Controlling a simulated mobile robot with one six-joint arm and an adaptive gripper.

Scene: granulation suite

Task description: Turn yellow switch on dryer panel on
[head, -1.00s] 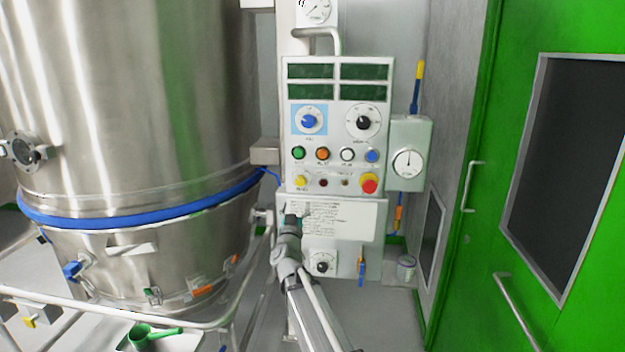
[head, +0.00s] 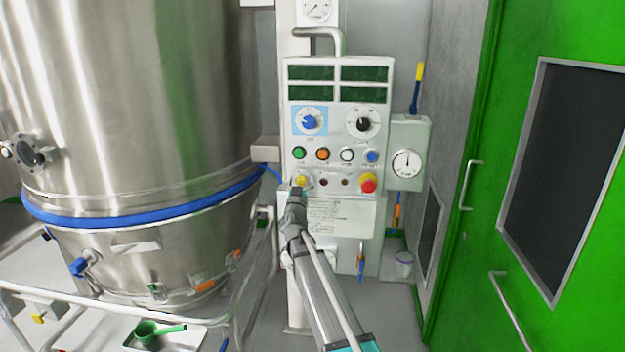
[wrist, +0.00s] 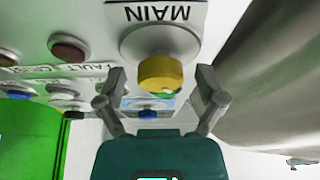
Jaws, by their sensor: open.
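The dryer panel (head: 337,120) is a white upright box with dark displays, dials and rows of buttons. Its yellow switch (head: 302,180) is at the left of the lowest button row. In the wrist view the yellow switch (wrist: 161,73) is a round knob on a pale base, beside an upside-down label reading MAIN. My gripper (head: 299,190) is at the panel just below the switch and partly covers it. In the wrist view my gripper (wrist: 160,84) is open, with one finger on each side of the knob. I cannot tell whether the fingers touch it.
A red button on a yellow base (head: 369,183) is at the right of the same row. A large steel vessel (head: 140,100) with a blue band stands close on the left. A gauge box (head: 408,160) adjoins the panel's right side. A green door (head: 560,200) is further right.

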